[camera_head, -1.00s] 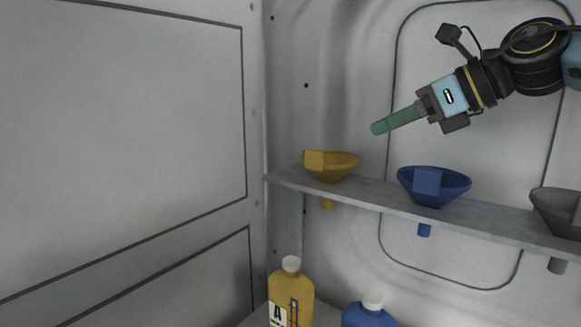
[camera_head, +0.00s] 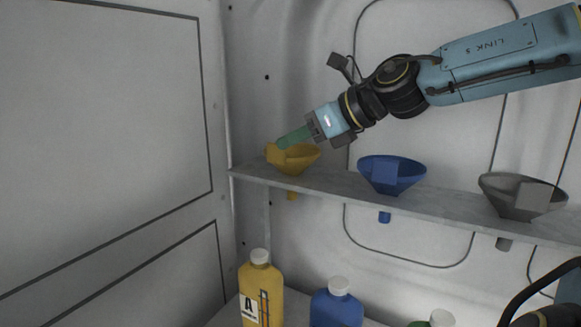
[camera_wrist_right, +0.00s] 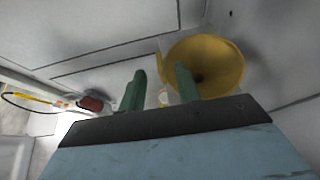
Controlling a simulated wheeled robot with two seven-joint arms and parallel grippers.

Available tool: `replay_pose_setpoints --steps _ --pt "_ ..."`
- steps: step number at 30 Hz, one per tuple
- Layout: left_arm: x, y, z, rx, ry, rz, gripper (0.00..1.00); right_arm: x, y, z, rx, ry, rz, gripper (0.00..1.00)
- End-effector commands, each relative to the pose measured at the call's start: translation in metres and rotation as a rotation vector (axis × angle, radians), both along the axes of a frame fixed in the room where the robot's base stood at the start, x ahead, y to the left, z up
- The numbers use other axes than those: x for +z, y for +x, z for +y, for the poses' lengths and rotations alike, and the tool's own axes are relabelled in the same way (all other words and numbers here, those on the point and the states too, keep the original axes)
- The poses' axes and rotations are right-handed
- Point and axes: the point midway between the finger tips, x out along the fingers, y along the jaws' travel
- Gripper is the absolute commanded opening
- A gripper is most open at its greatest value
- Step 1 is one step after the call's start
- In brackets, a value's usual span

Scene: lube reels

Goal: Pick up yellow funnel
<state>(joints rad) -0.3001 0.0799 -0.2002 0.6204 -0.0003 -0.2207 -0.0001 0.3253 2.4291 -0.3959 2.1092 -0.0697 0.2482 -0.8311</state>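The yellow funnel (camera_head: 297,161) sits in the shelf at its left end, wide mouth up, its spout showing below the board. A flat square tab stands at its rim. My right gripper (camera_head: 282,142) reaches down from the right, its green fingertips at the tab and rim. In the right wrist view the gripper (camera_wrist_right: 160,75) has its two fingers apart. The yellow funnel (camera_wrist_right: 222,65) lies behind the right finger, and the tab's edge shows between the fingers. Whether a finger touches it, I cannot tell. My left gripper is not in view.
The shelf (camera_head: 335,185) also holds a blue funnel (camera_head: 405,174) and a grey funnel (camera_head: 508,197) to the right. A wall panel (camera_head: 100,130) closes the left side.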

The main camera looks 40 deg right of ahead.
Motion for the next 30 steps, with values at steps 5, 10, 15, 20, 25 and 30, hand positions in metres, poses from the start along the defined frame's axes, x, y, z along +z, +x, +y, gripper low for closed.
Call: replay_pose_setpoints --steps 5,10,15,20,25,30 --pt "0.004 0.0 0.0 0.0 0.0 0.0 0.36 -0.009 0.017 0.006 0.001 0.001 0.002 0.33" --pt "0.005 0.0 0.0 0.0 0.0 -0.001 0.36 -0.013 0.023 0.007 0.0 0.001 0.0 0.33" --pt "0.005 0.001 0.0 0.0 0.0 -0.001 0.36 -0.013 0.023 0.007 0.0 0.0 0.0 0.33" --pt "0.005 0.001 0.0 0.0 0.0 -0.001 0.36 -0.012 0.023 0.007 -0.001 0.0 0.0 0.14" --pt "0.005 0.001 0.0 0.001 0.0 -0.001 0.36 -0.012 0.023 0.007 -0.001 0.0 0.0 0.0" --pt "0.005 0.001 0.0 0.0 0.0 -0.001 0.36 -0.012 0.023 0.007 -0.001 0.0 -0.001 0.0"
